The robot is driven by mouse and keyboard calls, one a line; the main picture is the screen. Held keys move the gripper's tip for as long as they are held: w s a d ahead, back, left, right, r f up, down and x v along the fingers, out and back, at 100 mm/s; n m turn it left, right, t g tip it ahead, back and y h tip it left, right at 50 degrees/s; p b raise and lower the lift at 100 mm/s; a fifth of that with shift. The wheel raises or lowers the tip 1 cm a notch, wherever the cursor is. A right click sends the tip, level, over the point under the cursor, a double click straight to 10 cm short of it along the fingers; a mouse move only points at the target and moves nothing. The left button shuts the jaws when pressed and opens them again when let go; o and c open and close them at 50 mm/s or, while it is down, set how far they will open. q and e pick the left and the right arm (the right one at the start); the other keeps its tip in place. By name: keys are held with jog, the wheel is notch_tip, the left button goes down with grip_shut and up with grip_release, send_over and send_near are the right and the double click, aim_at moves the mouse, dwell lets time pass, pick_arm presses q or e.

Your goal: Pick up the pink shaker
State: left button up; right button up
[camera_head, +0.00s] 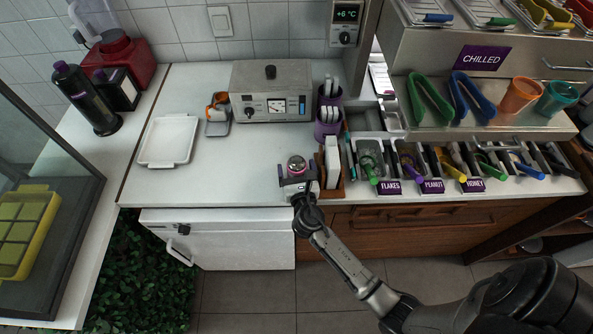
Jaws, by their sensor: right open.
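The pink shaker (296,164) stands upright near the front edge of the white counter (228,175). It has a rounded metallic top and a pink band, and its lower part is hidden by my gripper. My right gripper (297,178) has come in from the front and is at the shaker, with its jaws open. Whether the fingers touch the shaker cannot be told. My left gripper is not in view.
A brown holder (341,187) with white cards stands close to the right of the shaker. Purple cups (327,126) and a metal appliance (271,92) are behind. A white tray (168,140) lies left. The counter between tray and shaker is clear.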

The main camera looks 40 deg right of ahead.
jog(key=shift+w+d, duration=0.15)
jog(key=shift+w, duration=0.05)
jog(key=c, duration=1.1)
